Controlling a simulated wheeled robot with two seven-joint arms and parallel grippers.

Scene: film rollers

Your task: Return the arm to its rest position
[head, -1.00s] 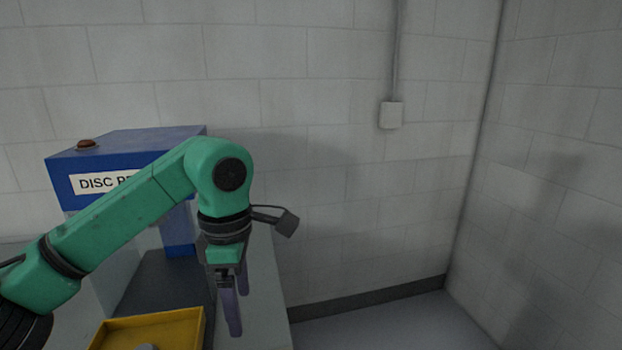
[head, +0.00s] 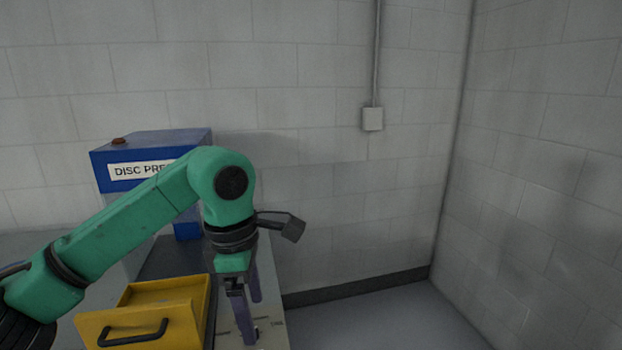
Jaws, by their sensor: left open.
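My left arm, green with black joints, comes in from the left and bends down at the wrist. My left gripper (head: 251,318) points downward with its two purple-grey fingers apart. It is over the right part of the grey bench (head: 272,338), to the right of the yellow drawer. A small dark part lies at the fingertips; I cannot tell what it is or whether the fingers touch it. My right arm and gripper are not in view.
A blue machine (head: 150,148) labelled as a disc press, with a red-brown knob on top, stands behind my arm. A yellow drawer (head: 190,326) with a black handle sits at the lower left. Block walls close the back and right; the floor (head: 385,318) at right is clear.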

